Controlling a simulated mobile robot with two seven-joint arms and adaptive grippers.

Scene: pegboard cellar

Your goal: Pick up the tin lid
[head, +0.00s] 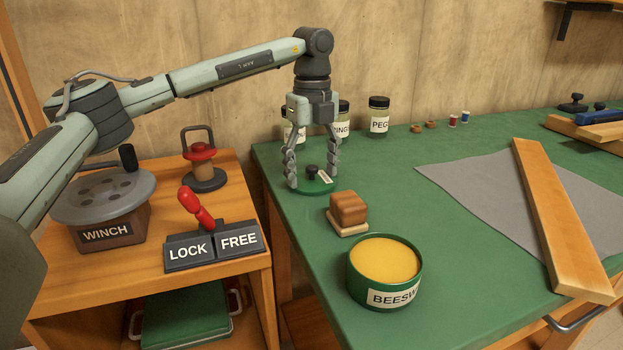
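The tin lid (316,187) is a green disc with a black knob and a small pale label. It appears to lie flat on the green bench top near its left rear edge. My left gripper (312,180) points straight down over it with its two fingers wide apart. One finger is on each side of the knob, near the lid's rim, and the knob stands clear between them. Whether the fingertips touch the rim I cannot tell. The open green beeswax tin (385,297) stands nearer the front, filled with yellow wax. My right gripper is not in view.
Labelled jars (379,118) stand behind my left gripper, some partly hidden by it. A brown block (348,209) sits in front of the lid. A grey cloth (480,190) and wooden plank (560,220) lie right. The winch (105,225) and lock/free lever (197,208) occupy the left table.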

